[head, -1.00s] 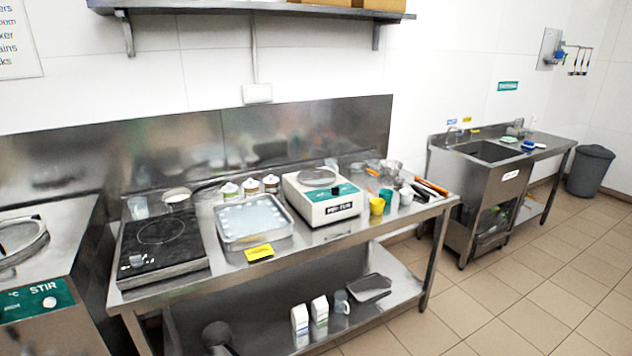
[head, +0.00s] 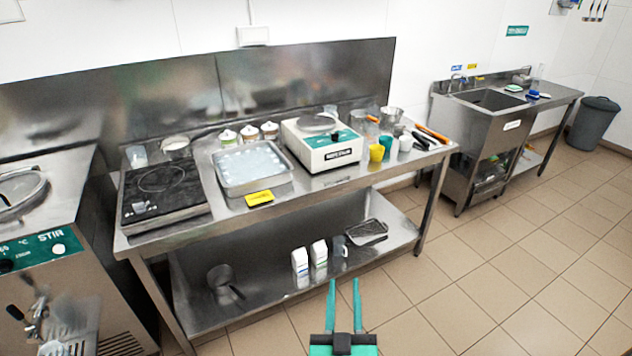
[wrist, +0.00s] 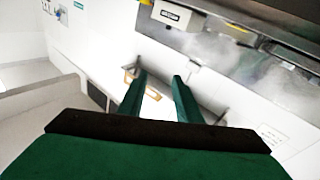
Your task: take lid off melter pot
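A white box-shaped appliance (head: 308,155) with a teal panel stands on the steel worktable; I take it for the melter pot. A round grey metal lid (head: 318,122) sits on top of it, with a small upright shape at its back edge. My gripper (head: 344,284) is at the bottom of the head view, in front of the table and well apart from the pot. Its two teal fingers are spread with nothing between them. The wrist view also shows the open fingers (wrist: 160,77); I cannot make out the lid there.
The steel worktable (head: 290,200) also holds a black hob (head: 165,190), a metal tray (head: 250,185), small lidded jars, a yellow cup (head: 376,153) and utensils. Its lower shelf holds cartons and a saucepan (head: 222,278). A sink unit (head: 480,130) stands right; tiled floor between is clear.

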